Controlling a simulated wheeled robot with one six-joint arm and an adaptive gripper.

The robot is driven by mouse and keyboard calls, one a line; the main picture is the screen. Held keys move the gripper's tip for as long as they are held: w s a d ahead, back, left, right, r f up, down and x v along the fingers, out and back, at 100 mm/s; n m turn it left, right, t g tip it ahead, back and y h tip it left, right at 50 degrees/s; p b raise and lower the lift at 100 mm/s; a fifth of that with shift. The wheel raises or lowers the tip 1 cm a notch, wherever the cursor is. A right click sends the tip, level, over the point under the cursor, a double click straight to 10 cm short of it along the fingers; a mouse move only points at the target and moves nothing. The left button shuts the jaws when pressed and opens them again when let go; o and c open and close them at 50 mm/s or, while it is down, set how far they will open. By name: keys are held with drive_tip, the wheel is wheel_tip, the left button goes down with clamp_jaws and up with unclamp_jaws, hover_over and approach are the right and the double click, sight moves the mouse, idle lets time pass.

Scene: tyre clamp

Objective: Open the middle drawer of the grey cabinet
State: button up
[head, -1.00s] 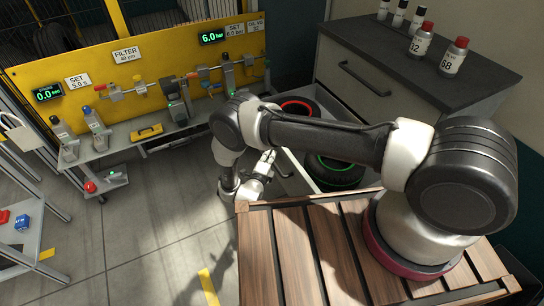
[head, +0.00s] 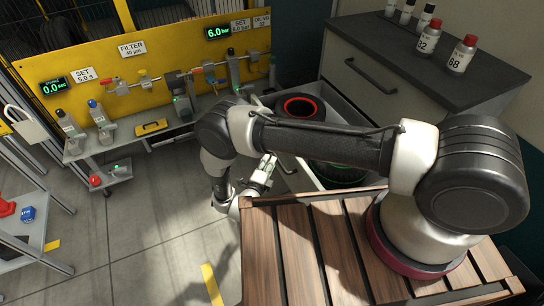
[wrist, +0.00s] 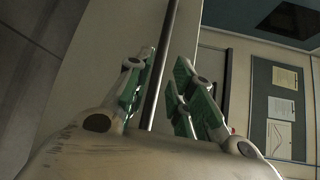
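The grey cabinet (head: 402,62) stands at the right with a dark top. Its upper drawer (head: 350,70) is shut and has a dark bar handle (head: 375,77). A drawer below it (head: 288,177) stands pulled out, partly hidden behind my arm. My gripper (head: 266,168) is at the outer front of this drawer. In the wrist view, a long bar handle (wrist: 161,55) runs between the green-padded fingers of my gripper (wrist: 163,75), beside a pale panel (wrist: 110,45). The fingers are spread, with a gap visible at the right of the bar.
Dark tyres, one with a red ring (head: 301,106) and one with a green ring (head: 338,174), sit in the drawer. Bottles (head: 462,54) stand on the cabinet. A yellow panel bench (head: 85,150) is at the back left. Open floor lies at the left.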

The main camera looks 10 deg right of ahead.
drive_tip(key=v, duration=0.5)
idle(0.4)
